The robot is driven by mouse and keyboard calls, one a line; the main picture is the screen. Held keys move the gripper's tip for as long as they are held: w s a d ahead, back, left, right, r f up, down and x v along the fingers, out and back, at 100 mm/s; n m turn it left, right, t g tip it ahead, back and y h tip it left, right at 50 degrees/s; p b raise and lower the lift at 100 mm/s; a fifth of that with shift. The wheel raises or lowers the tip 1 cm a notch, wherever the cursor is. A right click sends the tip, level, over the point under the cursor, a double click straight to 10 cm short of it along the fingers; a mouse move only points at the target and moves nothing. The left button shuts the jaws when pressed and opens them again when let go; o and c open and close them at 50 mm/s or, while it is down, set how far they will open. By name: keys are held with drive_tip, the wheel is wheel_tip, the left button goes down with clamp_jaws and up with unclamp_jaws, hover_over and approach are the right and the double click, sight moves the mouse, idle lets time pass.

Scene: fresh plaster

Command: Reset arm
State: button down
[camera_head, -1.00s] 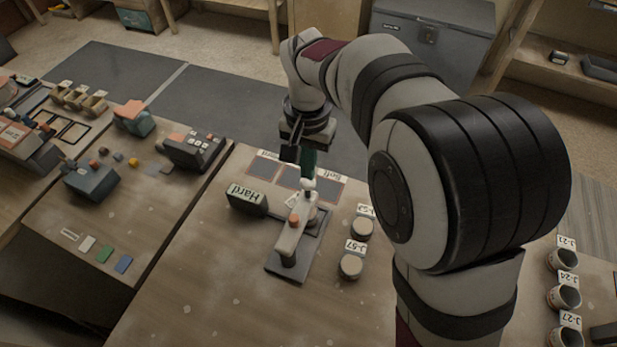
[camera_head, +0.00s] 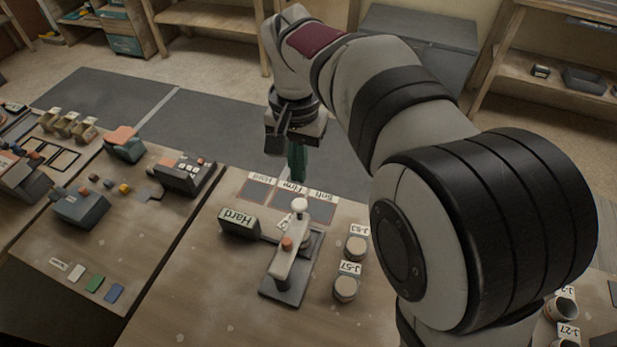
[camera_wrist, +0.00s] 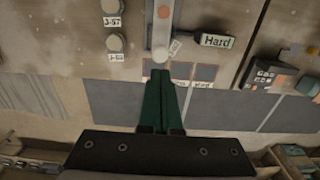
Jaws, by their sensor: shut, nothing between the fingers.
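My gripper (camera_head: 297,160) hangs above the far edge of the workbench, over the dark pads. Its green fingers are together and empty; they also show shut in the wrist view (camera_wrist: 160,100). The tester (camera_head: 290,260), a grey base with a pale lever arm, an orange button and a white knob, stands just in front of the fingers, apart from them. A block labelled "Hard" (camera_head: 239,222) sits to its left. The dark pads (camera_head: 258,190) lie in a row behind the tester, with labels at their far edge.
Two lidded jars (camera_head: 345,288) stand right of the tester, with label cards. On the left bench are a keypad device (camera_head: 183,176), a grey box (camera_head: 80,208) and coloured tiles (camera_head: 95,283). Floor mats (camera_head: 220,130) lie beyond.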

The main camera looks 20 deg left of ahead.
idle(0.3)
drive_tip(key=s+d+m+y, duration=0.1)
drive_tip(key=s+d+m, duration=0.1)
drive_tip(key=s+d, duration=0.55)
drive_tip(key=s+d+m, duration=0.2)
drive_tip(key=s+d, duration=0.3)
drive_tip(key=d, duration=0.6)
drive_tip(key=s+d+f+m, duration=0.1)
drive_tip(key=s+d+f, duration=0.2)
drive_tip(key=s, duration=0.4)
drive_tip(key=shift+s+m+y, duration=0.3)
drive_tip(key=shift+s+y, duration=0.05)
drive_tip(key=shift+y, duration=0.05)
